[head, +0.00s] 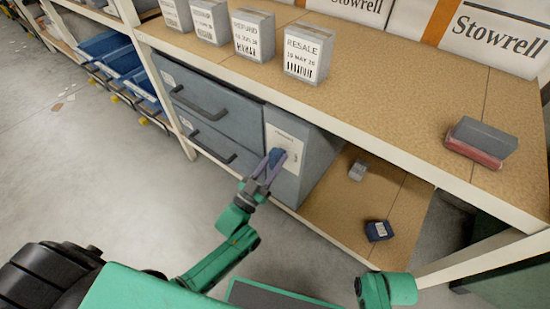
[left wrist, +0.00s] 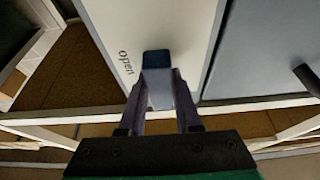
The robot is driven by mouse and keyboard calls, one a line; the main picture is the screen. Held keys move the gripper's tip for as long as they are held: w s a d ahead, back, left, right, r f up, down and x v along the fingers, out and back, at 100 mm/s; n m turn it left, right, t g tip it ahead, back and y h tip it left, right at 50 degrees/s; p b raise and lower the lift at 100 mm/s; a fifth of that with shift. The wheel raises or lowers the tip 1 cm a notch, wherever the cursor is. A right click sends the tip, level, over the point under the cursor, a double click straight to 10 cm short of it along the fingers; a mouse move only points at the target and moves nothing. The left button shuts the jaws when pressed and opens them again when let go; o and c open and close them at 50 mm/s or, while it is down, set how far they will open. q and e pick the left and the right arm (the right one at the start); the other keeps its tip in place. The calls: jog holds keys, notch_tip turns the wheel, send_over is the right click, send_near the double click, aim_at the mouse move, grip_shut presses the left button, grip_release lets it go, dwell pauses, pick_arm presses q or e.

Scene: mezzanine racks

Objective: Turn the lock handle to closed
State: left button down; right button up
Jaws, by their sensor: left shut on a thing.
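The lock handle (left wrist: 158,66) is a dark blue block on a pale plate (head: 284,143) at the right end of the grey-blue drawer cabinet (head: 225,115). In the left wrist view the word "open" is printed on the plate beside the handle. My left gripper (head: 272,163) is shut on the handle, one finger on each side of it. It also shows in the left wrist view (left wrist: 159,90). The print at the top of the plate is too small to read in the head view. My right arm shows only in part at the bottom right, and its gripper is out of view.
A wooden shelf (head: 400,105) overhangs the cabinet. It bears several labelled grey boxes (head: 307,60) and a grey and red stack (head: 481,141). On the lower shelf (head: 340,205) lie a small grey box (head: 357,170) and a dark blue box (head: 378,230).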

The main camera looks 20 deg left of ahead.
pick_arm(q)
jog(key=shift+f+n, duration=0.1)
jog(key=shift+n, duration=0.2)
pick_arm(e)
jog(key=shift+f, duration=0.15)
pick_arm(q)
jog(key=c, duration=0.6)
grip_release()
jog(key=v, duration=1.4)
jog(key=shift+s, duration=0.3)
pick_arm(e)
jog(key=shift+w+r, duration=0.15)
jog(key=shift+r, duration=0.25)
jog(key=shift+f, duration=0.1)
